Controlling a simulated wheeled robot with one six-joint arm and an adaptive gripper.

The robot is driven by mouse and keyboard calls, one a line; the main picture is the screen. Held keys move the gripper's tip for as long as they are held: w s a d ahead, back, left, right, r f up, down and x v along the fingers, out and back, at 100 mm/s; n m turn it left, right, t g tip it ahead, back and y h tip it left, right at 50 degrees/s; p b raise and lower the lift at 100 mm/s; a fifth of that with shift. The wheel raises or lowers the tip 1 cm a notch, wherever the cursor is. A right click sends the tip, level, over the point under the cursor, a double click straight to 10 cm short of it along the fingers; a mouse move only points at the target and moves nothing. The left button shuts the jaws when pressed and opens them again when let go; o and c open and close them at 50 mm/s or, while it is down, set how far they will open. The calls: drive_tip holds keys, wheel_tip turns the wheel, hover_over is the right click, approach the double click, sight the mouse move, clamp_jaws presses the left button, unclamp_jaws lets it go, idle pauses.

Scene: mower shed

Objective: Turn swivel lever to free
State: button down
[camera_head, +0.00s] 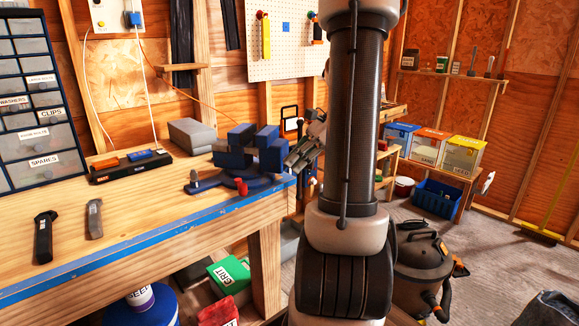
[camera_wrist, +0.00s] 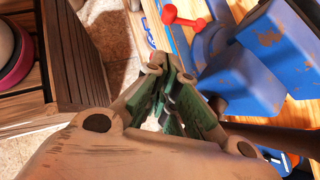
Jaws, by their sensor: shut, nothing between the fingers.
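A blue bench vise (camera_head: 262,150) stands on the corner of the workbench; its blue body also shows at the upper right of the wrist view (camera_wrist: 265,65). A small red lever (camera_head: 241,187) sticks out low at the front of its base. In the wrist view the red lever (camera_wrist: 186,17) lies near the top edge, beyond my fingertips and apart from them. My gripper (camera_head: 291,161) is just right of the vise jaws in the head view, partly behind my arm. In the wrist view my gripper (camera_wrist: 172,76) is shut and empty, beside the vise body. No lever markings are readable.
The workbench (camera_head: 150,215) has a blue front edge strip. A grey-tipped peg (camera_head: 194,181) stands left of the vise base. A shop vacuum (camera_head: 423,265) stands on the floor.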

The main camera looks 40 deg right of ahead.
drive_tip(key=w+a+f, duration=0.4)
drive_tip(key=a+f, duration=0.1)
drive_tip(key=a, duration=0.3)
drive_tip(key=shift+w+a+f, duration=0.2)
drive_tip(key=shift+f, duration=0.2)
drive_tip(key=shift+w+a+m+t, duration=0.15)
drive_tip(key=shift+a+m+t, duration=0.15)
drive_tip(key=shift+a+m, duration=0.35)
drive_tip(key=shift+a, duration=0.1)
